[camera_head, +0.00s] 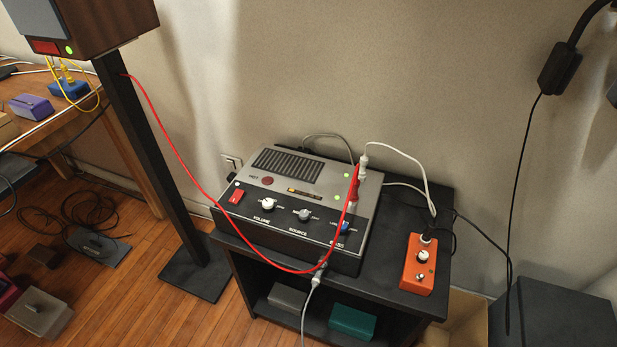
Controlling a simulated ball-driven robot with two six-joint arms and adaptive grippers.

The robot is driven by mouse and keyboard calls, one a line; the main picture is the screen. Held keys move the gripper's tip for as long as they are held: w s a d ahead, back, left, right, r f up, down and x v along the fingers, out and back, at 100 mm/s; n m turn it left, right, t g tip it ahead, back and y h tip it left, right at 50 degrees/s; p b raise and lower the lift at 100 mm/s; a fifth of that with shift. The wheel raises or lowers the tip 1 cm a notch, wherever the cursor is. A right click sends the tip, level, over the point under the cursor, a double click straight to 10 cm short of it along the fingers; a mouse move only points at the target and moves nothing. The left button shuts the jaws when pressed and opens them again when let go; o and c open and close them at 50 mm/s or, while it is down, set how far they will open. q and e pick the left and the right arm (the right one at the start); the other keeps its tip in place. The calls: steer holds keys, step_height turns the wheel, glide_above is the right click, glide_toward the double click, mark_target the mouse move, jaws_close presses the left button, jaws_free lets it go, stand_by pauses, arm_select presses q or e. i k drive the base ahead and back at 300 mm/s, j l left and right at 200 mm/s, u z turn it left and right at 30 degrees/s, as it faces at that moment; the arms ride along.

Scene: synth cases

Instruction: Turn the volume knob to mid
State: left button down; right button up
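The volume knob (268,204) is a small white knob on the sloped front panel of a grey and black amplifier (300,176), above the printed word VOLUME. Its pointer is too small to read. A grey source knob (304,215) and a blue bass knob (345,227) sit to its right. A red switch (236,196) sits to its left. Neither of my grippers shows in the head view.
The amplifier stands on a black shelf unit (409,308). A red cable (196,186) hangs in front of its panel, from a speaker stand (150,165) at left. An orange pedal (419,264) stands to the right. White and black cables run behind.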

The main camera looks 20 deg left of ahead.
mark_target(268, 204)
steer(key=j+u, duration=0.4)
steer(key=j, duration=0.95)
steer(key=k, duration=0.05)
